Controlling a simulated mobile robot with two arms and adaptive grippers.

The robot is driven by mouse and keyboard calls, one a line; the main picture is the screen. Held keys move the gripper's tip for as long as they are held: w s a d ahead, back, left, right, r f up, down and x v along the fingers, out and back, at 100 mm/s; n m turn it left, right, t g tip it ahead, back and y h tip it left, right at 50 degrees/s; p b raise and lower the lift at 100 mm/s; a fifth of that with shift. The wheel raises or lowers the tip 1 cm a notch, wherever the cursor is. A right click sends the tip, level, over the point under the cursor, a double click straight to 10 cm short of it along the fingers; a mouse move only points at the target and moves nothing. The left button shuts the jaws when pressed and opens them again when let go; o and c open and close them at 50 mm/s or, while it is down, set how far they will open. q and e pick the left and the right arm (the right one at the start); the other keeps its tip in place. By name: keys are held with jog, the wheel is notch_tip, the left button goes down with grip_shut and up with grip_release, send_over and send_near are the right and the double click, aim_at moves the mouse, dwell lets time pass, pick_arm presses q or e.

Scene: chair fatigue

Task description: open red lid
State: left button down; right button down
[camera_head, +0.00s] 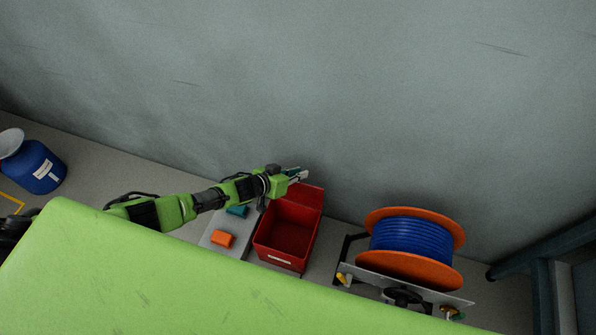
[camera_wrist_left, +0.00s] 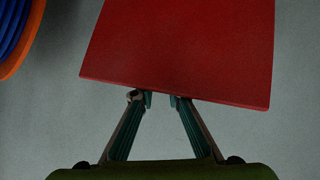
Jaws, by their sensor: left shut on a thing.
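A red box (camera_head: 268,251) stands on the grey surface near the wall, and its inside is visible from above and looks empty. Its red lid (camera_head: 308,197) stands raised at the back edge, toward the wall. My left gripper (camera_head: 302,175) is at the lid's upper left corner. In the left wrist view the lid (camera_wrist_left: 180,50) fills the upper middle, and the fingertips of my left gripper (camera_wrist_left: 160,100) meet its lower edge, shut on it. My right gripper is in neither view.
A grey panel with an orange block (camera_head: 223,240) and a teal block (camera_head: 237,211) lies left of the box. A blue cable reel (camera_head: 411,240) with orange flanges stands to the right. A blue container (camera_head: 38,168) is at far left. My large green body part covers the foreground.

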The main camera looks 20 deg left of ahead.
pick_arm(q)
jog(key=shift+s+a+f, duration=0.2)
jog(key=shift+s+f, duration=0.15)
jog(key=shift+f, duration=0.3)
jog(key=c, duration=2)
grip_release()
jog(key=shift+f, duration=0.1)
jog(key=shift+c, duration=0.2)
jog(key=shift+w, duration=0.3)
jog(key=shift+r, duration=0.3)
jog(key=v, duration=1.2)
jog(key=shift+d, duration=0.15)
